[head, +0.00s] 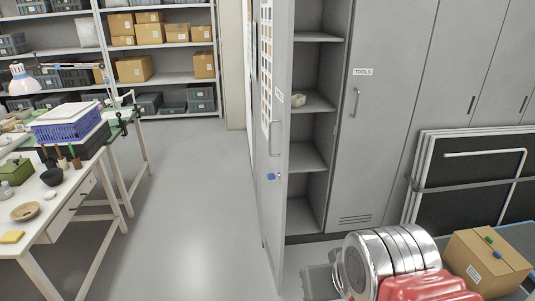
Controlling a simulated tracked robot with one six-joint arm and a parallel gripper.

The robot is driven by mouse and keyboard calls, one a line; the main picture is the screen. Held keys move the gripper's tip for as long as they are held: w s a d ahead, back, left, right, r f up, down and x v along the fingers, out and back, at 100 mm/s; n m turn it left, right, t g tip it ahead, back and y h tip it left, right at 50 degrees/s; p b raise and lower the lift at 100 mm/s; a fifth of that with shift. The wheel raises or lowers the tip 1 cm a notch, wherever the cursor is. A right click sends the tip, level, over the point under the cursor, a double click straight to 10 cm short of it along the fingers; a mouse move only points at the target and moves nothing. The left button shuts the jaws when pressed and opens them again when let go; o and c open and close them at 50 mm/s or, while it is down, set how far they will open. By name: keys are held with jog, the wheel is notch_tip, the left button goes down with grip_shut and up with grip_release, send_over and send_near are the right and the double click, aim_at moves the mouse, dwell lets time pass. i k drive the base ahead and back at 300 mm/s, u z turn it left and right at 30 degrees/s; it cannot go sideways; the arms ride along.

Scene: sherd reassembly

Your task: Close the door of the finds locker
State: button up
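The locker door (270,215) stands wide open, swung out toward me and seen almost edge-on. It has a vertical bar handle (275,138), a small label, and a key with a blue tag (271,177) below the handle. The open locker (309,190) shows grey shelves to the right of the door, with a small pale object (298,98) on one of them. The lower part of the locker opening is partly hidden by the door.
A closed locker door marked TOOLS (362,130) adjoins on the right. Dark framed panels (465,185) lean beyond it. A cardboard box (480,265) is at lower right. A cluttered worktable (75,195) stands left. Grey floor (190,210) between table and door is clear.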

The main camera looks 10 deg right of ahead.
aim_at(276, 18)
jog(key=i, duration=0.95)
jog(key=z, duration=0.05)
